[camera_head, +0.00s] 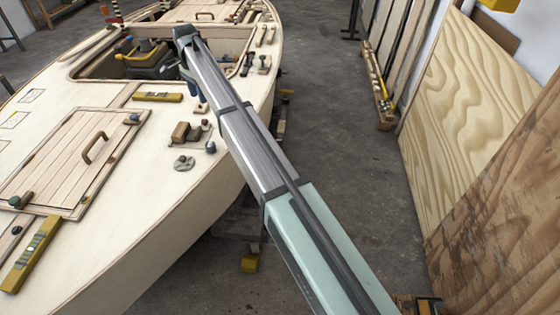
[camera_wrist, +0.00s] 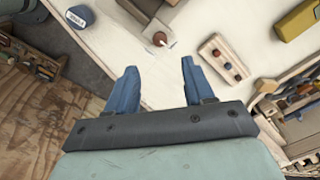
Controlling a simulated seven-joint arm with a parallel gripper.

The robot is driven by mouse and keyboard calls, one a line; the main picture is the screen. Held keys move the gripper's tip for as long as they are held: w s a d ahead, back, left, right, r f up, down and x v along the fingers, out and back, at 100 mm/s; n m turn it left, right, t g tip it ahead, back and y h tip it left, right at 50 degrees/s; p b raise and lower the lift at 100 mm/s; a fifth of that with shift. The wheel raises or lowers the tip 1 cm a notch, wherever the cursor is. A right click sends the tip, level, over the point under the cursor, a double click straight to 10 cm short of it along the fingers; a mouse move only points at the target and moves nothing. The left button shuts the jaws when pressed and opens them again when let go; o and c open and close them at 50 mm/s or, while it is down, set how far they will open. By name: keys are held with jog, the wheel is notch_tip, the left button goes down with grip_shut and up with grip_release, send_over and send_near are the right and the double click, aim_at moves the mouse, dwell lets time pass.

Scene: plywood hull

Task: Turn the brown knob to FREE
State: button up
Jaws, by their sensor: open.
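In the wrist view the brown knob (camera_wrist: 160,39) sits on a small wooden base on the pale deck, just beyond my fingertips. Fine marks show on the deck around it, but they are too small to read. My gripper (camera_wrist: 158,66) is open and empty. Its two blue fingers are spread on either side of the line to the knob and appear apart from it. In the head view my arm reaches over the hull, and part of a blue finger (camera_head: 193,88) shows below its end. I cannot pick out the brown knob for sure in that view.
In the wrist view a wooden block with several coloured buttons (camera_wrist: 222,60) lies right of the knob, a yellow piece (camera_wrist: 298,20) at upper right and a blue round thing (camera_wrist: 78,17) at upper left. The hull's open well (camera_head: 100,62) shows in the head view.

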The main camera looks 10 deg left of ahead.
jog(key=d+f+t, duration=0.2)
jog(key=d+f, duration=0.2)
jog(key=d, duration=1.1)
jog(key=s+d+f+g, duration=0.1)
jog(key=s+d+f, duration=0.2)
jog(key=d+f, duration=0.4)
jog(key=s+d+f+n+g+h, duration=0.1)
jog(key=s+d+f, duration=0.3)
jog(key=f, duration=0.9)
jog(key=d, duration=0.3)
jog(key=shift+d, duration=0.3)
jog(key=shift+n, duration=0.4)
